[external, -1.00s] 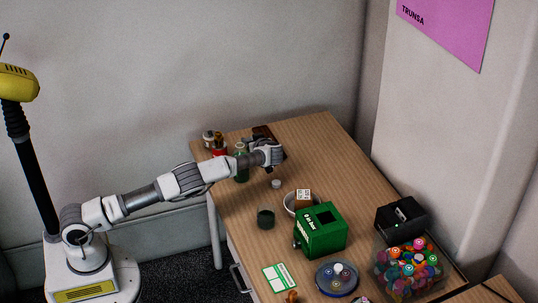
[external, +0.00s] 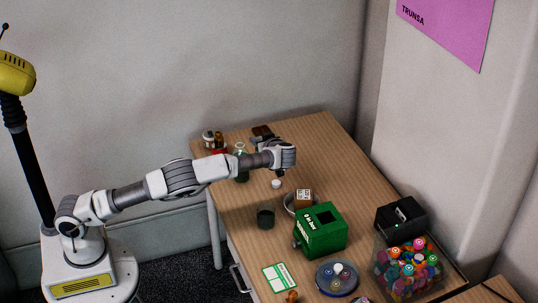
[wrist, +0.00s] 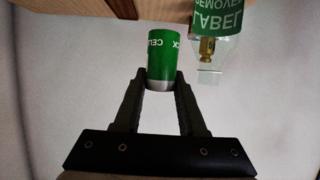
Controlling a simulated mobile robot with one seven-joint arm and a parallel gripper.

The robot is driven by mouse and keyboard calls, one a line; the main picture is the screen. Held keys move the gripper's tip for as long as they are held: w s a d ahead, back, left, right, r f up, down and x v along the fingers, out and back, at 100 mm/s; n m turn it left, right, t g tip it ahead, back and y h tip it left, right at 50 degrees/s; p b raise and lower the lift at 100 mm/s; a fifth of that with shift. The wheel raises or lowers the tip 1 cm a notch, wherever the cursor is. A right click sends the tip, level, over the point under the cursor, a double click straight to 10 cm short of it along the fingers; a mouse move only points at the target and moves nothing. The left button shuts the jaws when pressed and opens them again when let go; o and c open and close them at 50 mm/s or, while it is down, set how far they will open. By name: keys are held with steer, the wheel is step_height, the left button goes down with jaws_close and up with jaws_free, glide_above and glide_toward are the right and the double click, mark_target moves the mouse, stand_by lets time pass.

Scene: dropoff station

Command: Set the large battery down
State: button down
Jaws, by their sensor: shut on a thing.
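The large battery (wrist: 163,55) is a green cylinder with a silver end, with "CELL" partly readable on its label. My gripper (wrist: 162,80) is shut on it, one finger on each side near the silver end. In the external view my gripper (external: 286,158) is over the far part of the wooden table (external: 330,165), and I cannot make out the battery there. In the wrist view the table (wrist: 120,8) shows only at the top edge. Whether the battery touches the table is not clear.
A green-labelled bottle (wrist: 222,17) hangs into the wrist view beside the battery. Near my gripper are a small white cap (external: 277,184) and a dark block (external: 262,132). A bowl (external: 290,205), green box (external: 320,230), dark cup (external: 265,217) and container of coloured caps (external: 410,270) stand nearer.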

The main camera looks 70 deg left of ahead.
steer(key=s+d+m+t+p, duration=0.1)
steer(key=s+d, duration=0.6)
steer(key=d, duration=0.3)
steer(key=s+d+m+t, duration=0.1)
steer(key=s+d+t, duration=0.1)
steer(key=s+d, duration=0.7)
steer(key=w+a+f+b, duration=0.1)
steer(key=w+a+f, duration=0.1)
steer(key=a, duration=0.1)
steer(key=w+a+f, duration=0.1)
steer(key=a+f, duration=0.1)
steer(key=a, duration=0.1)
steer(key=w+a+f+b, duration=0.1)
steer(key=w+a+f, duration=0.1)
steer(key=a+f, duration=0.1)
steer(key=shift+w+b, duration=0.3)
steer(key=shift+a, duration=0.1)
steer(key=shift+f+b, duration=0.6)
steer(key=shift+f, duration=1.35)
steer(key=shift+f, duration=0.2)
steer(key=shift+c, duration=2.4)
jaws_free()
